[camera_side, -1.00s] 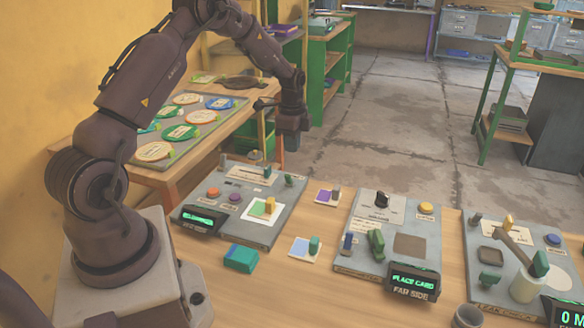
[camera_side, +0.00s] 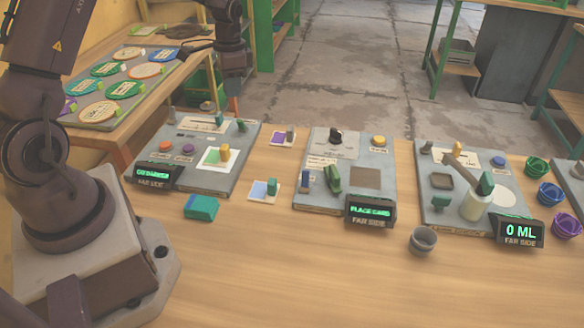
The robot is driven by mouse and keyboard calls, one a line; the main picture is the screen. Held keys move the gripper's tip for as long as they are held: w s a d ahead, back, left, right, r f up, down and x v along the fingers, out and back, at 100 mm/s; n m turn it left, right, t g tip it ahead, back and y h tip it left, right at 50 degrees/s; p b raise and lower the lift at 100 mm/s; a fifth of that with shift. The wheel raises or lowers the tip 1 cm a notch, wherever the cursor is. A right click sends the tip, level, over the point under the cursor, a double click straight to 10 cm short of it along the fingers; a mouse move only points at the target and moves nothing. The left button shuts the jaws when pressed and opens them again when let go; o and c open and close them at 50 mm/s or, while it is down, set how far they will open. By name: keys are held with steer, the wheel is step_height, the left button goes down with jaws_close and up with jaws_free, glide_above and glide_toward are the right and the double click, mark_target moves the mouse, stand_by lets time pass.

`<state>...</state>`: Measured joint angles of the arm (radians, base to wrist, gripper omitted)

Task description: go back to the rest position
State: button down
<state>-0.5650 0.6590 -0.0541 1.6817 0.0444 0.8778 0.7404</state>
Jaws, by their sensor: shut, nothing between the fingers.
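My gripper (camera_side: 235,68) hangs at the upper left, above and behind the left grey panel (camera_side: 238,160). It is shut with nothing in it; its fingertips are small and hard to make out. It is apart from the panels and their parts. The middle panel (camera_side: 325,205) has a dark green lever (camera_side: 333,180) and a display reading "PLACE CARD" (camera_side: 370,211). The right panel (camera_side: 432,212) holds a white cylinder (camera_side: 475,206) and a display reading "0 ML" (camera_side: 520,232).
A teal block (camera_side: 201,207) and a grey cup (camera_side: 422,240) stand on the wooden table (camera_side: 310,275). Cards with small blocks lie between panels. Coloured baskets (camera_side: 550,193) stand at right. A side table (camera_side: 165,80) with round plates is behind my arm.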

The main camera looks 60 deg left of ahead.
steer(key=s+d+r+n+t, duration=0.2)
steer(key=s+d+r+t, duration=0.4)
steer(key=s+d+r, duration=1.1)
steer(key=d+r, duration=0.3)
steer(key=d, duration=0.1)
steer(key=shift+s+d+n, duration=0.15)
steer(key=shift+d+n, duration=0.05)
steer(key=shift+n, duration=0.2)
